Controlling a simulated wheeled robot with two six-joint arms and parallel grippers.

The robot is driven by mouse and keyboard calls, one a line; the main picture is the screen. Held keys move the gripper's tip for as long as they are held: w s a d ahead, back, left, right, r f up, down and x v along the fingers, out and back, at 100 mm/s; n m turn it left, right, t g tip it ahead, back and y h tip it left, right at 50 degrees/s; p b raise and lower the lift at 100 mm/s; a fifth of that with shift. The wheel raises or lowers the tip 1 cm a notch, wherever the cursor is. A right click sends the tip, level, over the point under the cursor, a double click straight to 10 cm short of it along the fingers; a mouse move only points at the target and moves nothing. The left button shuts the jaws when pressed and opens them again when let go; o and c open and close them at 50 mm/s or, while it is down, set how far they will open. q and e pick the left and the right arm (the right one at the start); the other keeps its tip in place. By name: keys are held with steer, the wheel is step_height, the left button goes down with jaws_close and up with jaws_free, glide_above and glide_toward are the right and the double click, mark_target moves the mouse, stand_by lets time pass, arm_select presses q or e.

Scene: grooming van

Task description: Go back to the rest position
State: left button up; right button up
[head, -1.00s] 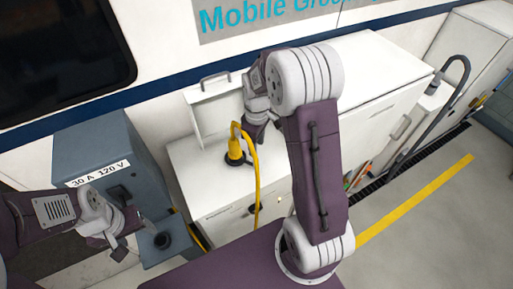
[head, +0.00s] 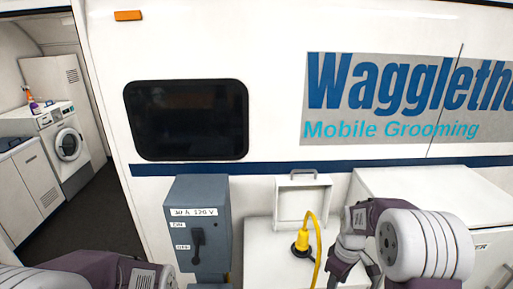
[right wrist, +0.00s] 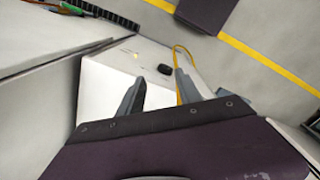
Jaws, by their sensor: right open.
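My right gripper (right wrist: 160,94) is open in the right wrist view, with nothing between its two fingers. In the head view my right arm comes in at the lower right, and its gripper (head: 358,268) hangs just right of the yellow plug (head: 302,243), apart from it. The plug sits in the white inlet box under a raised lid (head: 303,204), with its yellow cable (head: 317,248) rising and looping down. My left arm shows only at the bottom left edge; its gripper is out of the picture.
A grey power box (head: 204,200) with a dark lever (head: 196,243) stands at lower centre-left. A white cabinet (head: 405,184) is at the right, against the van wall with its dark window (head: 187,120). A doorway at the left shows a washer (head: 68,143).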

arm_select(q)
step_height(320, 180, down, 10)
steer(key=b, duration=1)
steer(key=shift+w, duration=0.25)
arm_select(e)
steer(key=s+a+f+m, duration=0.3)
steer(key=s+f+m, duration=0.1)
steer(key=s+f, duration=0.1)
steer(key=s+a+f+m+t, duration=0.1)
steer(key=s+a+f+m, duration=0.1)
steer(key=s+f+m, duration=0.2)
steer(key=s, duration=0.3)
steer(key=shift+s+a+f, duration=0.2)
steer(key=shift+a+f, duration=0.2)
arm_select(q)
steer(key=shift+s+f, duration=0.1)
steer(key=shift+c, duration=0.3)
